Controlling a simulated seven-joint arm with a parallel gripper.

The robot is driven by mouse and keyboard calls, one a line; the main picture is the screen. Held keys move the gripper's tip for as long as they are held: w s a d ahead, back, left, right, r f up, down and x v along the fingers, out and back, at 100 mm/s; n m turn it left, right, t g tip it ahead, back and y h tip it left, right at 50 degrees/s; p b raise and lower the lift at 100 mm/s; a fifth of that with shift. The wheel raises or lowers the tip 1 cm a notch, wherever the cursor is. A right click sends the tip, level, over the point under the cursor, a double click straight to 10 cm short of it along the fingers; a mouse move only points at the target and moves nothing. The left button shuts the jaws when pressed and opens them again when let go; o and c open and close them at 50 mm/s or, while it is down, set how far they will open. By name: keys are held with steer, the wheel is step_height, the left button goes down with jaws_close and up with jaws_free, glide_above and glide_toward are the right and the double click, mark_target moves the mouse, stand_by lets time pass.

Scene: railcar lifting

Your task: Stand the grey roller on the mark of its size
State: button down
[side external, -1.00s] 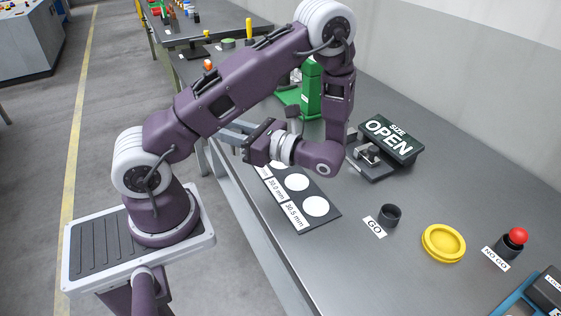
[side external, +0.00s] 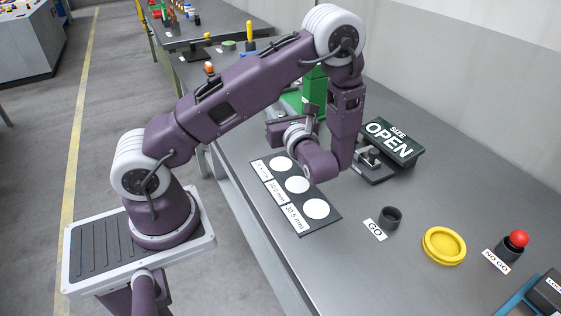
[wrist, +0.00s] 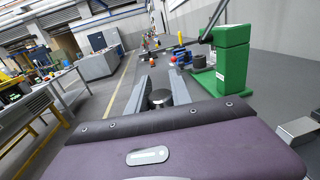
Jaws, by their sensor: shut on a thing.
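In the wrist view, the grey roller (wrist: 160,98) sits between the two fingers of my gripper (wrist: 159,85), which is shut on it. Only its dark round top and part of its side show. In the side view, my gripper body is above and behind the mark plate (side external: 325,226); its fingers and the roller are hidden there. The plate has three white round marks in a row: a far one (side external: 281,164), a middle one (side external: 297,185) and a near one (side external: 317,209). The middle label reads 30.0 mm and the near one 30.5 mm; the far label is hard to read. All three marks look empty.
A green stand (wrist: 233,62) is close to the right of my gripper. A GO ring (side external: 390,217), yellow dish (side external: 444,245) and red-topped NO GO piece (side external: 517,243) stand on the bench.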

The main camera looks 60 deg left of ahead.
step_height(320, 180, down, 10)
steer(key=shift+r, duration=0.15)
steer(key=c, duration=1.1)
jaws_free()
steer(key=shift+c, duration=0.2)
